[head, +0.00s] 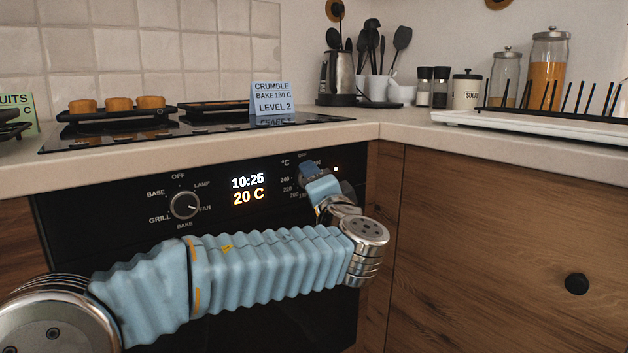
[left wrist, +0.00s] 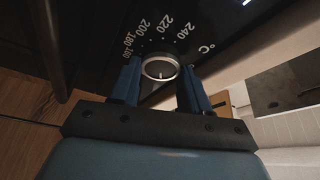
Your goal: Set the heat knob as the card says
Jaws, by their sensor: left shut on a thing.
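The blue card (head: 272,98) stands on the hob and reads "CRUMBLE BAKE 180 C LEVEL 2". The heat knob (left wrist: 160,68) is a round dark knob with a silver rim. Numbers from about 160 to 240 and a °C sign curve around it. A small pale mark shows on its face, on the side away from the numbers. My left gripper (head: 310,172) is shut on the knob, with one blue finger on each side. My right gripper is out of view.
The oven display (head: 248,189) reads 10:25 and 20 C. The mode knob (head: 185,205) left of it has its mark near FAN. A green card (head: 17,114) is cut off at the left edge. Buns (head: 118,104) sit on a rack. A drying rack (head: 540,122) stands right.

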